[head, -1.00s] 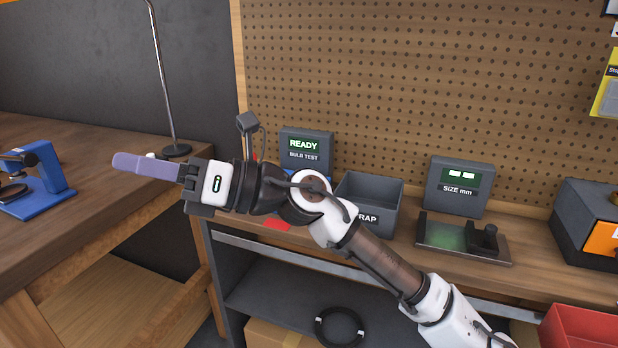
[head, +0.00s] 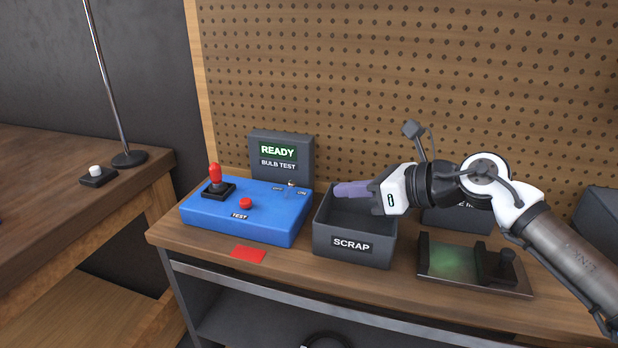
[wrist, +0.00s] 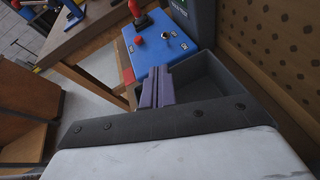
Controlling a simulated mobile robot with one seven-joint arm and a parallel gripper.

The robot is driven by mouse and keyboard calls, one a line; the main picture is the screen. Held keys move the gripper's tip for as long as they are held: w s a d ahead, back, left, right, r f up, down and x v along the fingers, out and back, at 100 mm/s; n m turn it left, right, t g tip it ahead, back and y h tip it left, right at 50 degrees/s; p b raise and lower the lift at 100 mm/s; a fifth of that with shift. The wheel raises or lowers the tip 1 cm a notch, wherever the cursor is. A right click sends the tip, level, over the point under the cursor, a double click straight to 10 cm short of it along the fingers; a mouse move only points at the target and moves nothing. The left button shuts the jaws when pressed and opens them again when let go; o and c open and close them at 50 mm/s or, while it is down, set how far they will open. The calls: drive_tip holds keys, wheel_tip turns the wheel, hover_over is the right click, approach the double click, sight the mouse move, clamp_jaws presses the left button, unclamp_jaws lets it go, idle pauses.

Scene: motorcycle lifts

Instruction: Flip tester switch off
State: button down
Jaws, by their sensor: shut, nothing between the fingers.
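The blue bulb tester (head: 262,226) sits on the workbench, left of centre in the head view. A small metal toggle switch (head: 291,183) stands near its back right corner beside an ON label; which way it leans is too small to tell. A red test button (head: 246,203) and a red-tipped lever on a black base (head: 215,180) are also on its top. The display behind (head: 279,157) reads READY, BULB TEST. My gripper (head: 340,189), with purple fingers, is shut and empty above the scrap bin, right of the switch. The tester also shows in the wrist view (wrist: 150,56), beyond my fingers.
The grey SCRAP bin (head: 379,245) is under my gripper, right of the tester. A gauge plate with a green pad (head: 452,262) lies farther right. A red card (head: 248,252) lies at the bench front. A pegboard (head: 420,80) stands behind.

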drive_tip(key=shift+w+d+f, duration=0.1)
drive_tip(key=shift+w+d, duration=0.25)
drive_tip(key=shift+d, duration=0.15)
drive_tip(key=p, duration=0.2)
approach(289, 189)
drive_tip(key=x, duration=0.5)
drive_tip(key=shift+w+f, duration=0.35)
drive_tip(key=shift+f, duration=0.2)
